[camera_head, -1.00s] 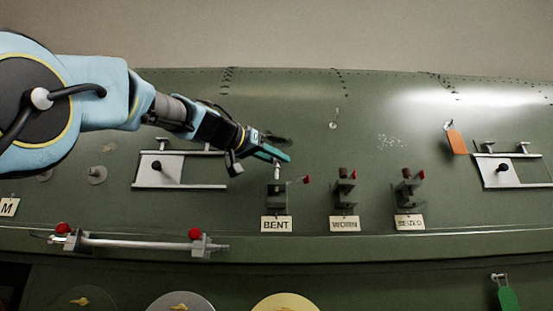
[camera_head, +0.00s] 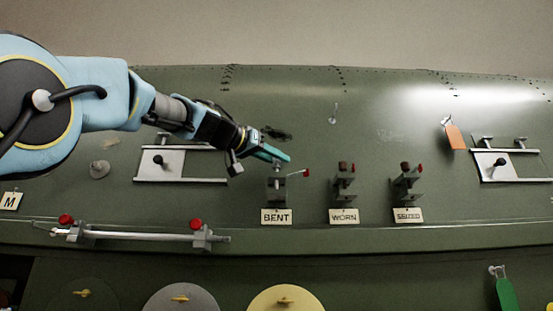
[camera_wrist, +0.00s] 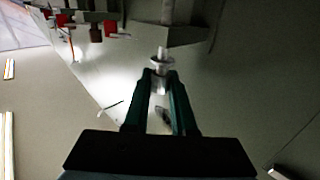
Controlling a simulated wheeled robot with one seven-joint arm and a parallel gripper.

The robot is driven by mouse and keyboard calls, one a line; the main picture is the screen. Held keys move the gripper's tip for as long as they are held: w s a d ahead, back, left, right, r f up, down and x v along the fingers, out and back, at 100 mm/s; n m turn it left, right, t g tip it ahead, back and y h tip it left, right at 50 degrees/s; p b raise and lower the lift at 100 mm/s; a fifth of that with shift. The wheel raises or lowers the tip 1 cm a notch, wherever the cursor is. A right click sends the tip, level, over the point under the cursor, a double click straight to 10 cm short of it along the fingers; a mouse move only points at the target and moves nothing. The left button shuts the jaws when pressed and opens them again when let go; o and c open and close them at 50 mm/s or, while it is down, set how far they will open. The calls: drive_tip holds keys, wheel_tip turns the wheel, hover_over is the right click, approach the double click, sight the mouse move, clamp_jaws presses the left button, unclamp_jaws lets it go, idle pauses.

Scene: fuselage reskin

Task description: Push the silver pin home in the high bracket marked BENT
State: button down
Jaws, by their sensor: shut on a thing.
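The high bracket (camera_head: 277,189) stands on the green fuselage skin above the white plate marked BENT (camera_head: 276,216). My gripper (camera_head: 276,154) is right above this bracket. Its teal fingers are shut on the silver pin (camera_wrist: 159,64), whose collared head sits between the fingertips in the wrist view. The pin's shank points toward the dark bracket (camera_wrist: 167,36) and meets its edge there. In the head view a short length of the pin (camera_head: 276,168) shows between fingers and bracket. How deep its tip sits is hidden. A red-tipped lever (camera_head: 304,172) sticks out right of the bracket.
Similar brackets marked WORN (camera_head: 343,216) and SEIZED (camera_head: 407,215) stand to the right. A rail with red knobs (camera_head: 135,237) lies lower left. An orange tag (camera_head: 454,136) hangs right.

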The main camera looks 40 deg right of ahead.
drive_tip(key=shift+f+b, duration=0.9)
drive_tip(key=c, duration=0.7)
unclamp_jaws()
drive_tip(key=shift+o, duration=0.2)
drive_tip(key=shift+s+a+f+b, duration=0.15)
drive_tip(key=shift+a+b, duration=1)
drive_tip(key=shift+a, duration=0.9)
drive_tip(key=shift+s+a, duration=0.1)
drive_tip(key=shift+a, duration=0.35)
